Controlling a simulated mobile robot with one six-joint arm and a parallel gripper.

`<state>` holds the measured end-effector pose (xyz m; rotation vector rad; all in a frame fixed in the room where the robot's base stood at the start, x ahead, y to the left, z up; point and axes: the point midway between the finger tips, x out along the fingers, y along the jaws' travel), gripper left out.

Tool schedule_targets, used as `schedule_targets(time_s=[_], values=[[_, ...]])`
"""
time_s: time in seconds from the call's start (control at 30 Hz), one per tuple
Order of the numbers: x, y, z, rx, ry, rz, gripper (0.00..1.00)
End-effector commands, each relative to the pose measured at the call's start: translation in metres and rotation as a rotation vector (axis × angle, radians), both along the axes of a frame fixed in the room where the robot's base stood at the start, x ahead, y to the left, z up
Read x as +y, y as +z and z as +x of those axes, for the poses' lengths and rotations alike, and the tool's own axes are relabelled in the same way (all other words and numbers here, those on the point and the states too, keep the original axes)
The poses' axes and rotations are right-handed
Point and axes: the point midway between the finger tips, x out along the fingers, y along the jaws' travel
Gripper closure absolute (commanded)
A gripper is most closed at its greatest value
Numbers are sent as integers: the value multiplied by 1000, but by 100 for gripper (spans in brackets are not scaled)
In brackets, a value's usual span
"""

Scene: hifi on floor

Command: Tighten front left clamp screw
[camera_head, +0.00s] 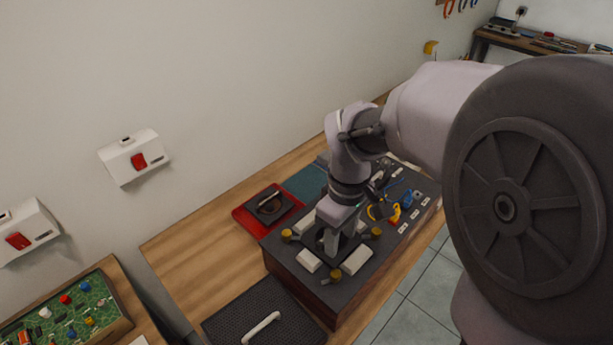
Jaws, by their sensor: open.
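A dark box-shaped unit (300,272) stands on the wooden bench. Yellow-topped screws show on its top: one at the left (286,234), one near the front edge (334,275) and one right of my gripper (376,232). I cannot tell which is the front left clamp screw. Pale blocks lie between them, one at the left front (308,260) and one at the right front (356,260). My gripper (329,246) points down over the middle of these screws, open. Its fingertips are small and dark here, and contact cannot be told. My wrist hides part of the unit's top behind it.
A red tray (242,224) with a dark item stands left of the unit. A black case (232,322) with a white handle lies in front. Blue and yellow parts (392,212) lie on the unit's far right. The bench's left part (185,257) is clear.

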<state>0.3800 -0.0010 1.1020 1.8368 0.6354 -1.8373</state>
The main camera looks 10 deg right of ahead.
Motion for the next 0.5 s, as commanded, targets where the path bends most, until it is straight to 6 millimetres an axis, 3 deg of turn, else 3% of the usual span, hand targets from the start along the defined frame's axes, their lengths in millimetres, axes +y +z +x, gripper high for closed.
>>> schedule_targets(time_s=[0.03,0.2,0.4,0.5], values=[[0,-23,-1,4,0,0,55],[0,-76,-1,4,-3,1,55],[0,-123,-1,1,-3,0,55],[0,-135,0,-1,-4,1,55]])
